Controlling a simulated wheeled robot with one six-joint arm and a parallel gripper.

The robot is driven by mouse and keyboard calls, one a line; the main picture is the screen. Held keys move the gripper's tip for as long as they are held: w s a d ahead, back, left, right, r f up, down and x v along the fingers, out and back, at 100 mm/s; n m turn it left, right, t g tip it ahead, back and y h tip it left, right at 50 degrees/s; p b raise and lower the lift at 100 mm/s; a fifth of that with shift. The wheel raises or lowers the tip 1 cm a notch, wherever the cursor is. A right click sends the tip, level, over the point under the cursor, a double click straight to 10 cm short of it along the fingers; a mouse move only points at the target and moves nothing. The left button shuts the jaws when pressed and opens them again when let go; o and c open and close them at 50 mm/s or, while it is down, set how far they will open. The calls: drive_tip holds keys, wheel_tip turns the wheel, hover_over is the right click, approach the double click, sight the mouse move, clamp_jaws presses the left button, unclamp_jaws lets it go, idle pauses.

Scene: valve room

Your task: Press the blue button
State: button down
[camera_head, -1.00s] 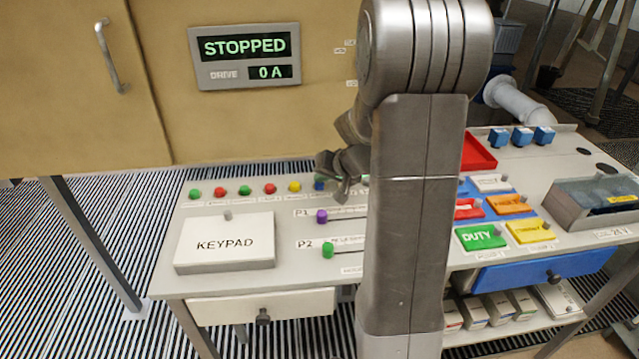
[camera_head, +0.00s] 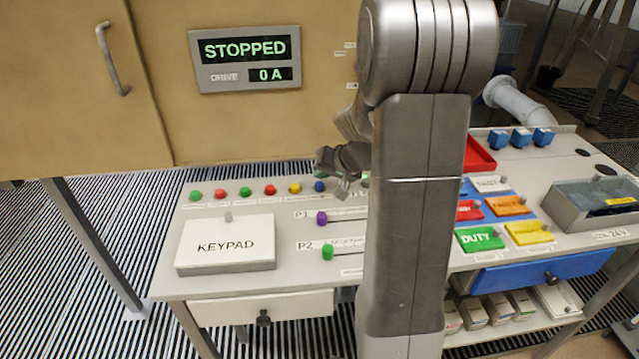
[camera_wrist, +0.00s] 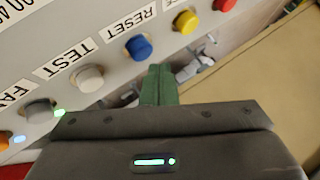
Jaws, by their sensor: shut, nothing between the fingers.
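The blue button (camera_head: 319,185) is in the back row of buttons on the bench, just left of my gripper (camera_head: 342,183) in the head view. In the wrist view the blue button (camera_wrist: 139,47) sits on the panel beside a label reading RESET. The closed fingertips of my gripper (camera_wrist: 160,72) are just below the button in that picture, with a visible gap between them. My gripper is shut and empty. My arm hides part of the bench to the right of the button.
A yellow button (camera_wrist: 186,22) and a grey button (camera_wrist: 88,77) flank the blue one. A keypad box (camera_head: 226,243) and the purple slider knob (camera_head: 322,218) stand nearer the front. The display (camera_head: 245,60) above reads STOPPED, 0 A.

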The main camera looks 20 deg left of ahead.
sight(322, 186)
drive_tip(key=shift+r, duration=0.1)
drive_tip(key=shift+r+p, duration=1.55)
drive_tip(key=shift+r, duration=0.9)
drive_tip(key=shift+f+b, duration=0.6)
drive_tip(key=shift+f, duration=0.3)
drive_tip(key=p, duration=0.3)
drive_tip(key=shift+r, duration=0.35)
drive_tip(key=shift+p, duration=0.6)
wheel_tip(322, 186, up, 5)
drive_tip(key=p, duration=0.2)
drive_tip(key=shift+p, duration=0.4)
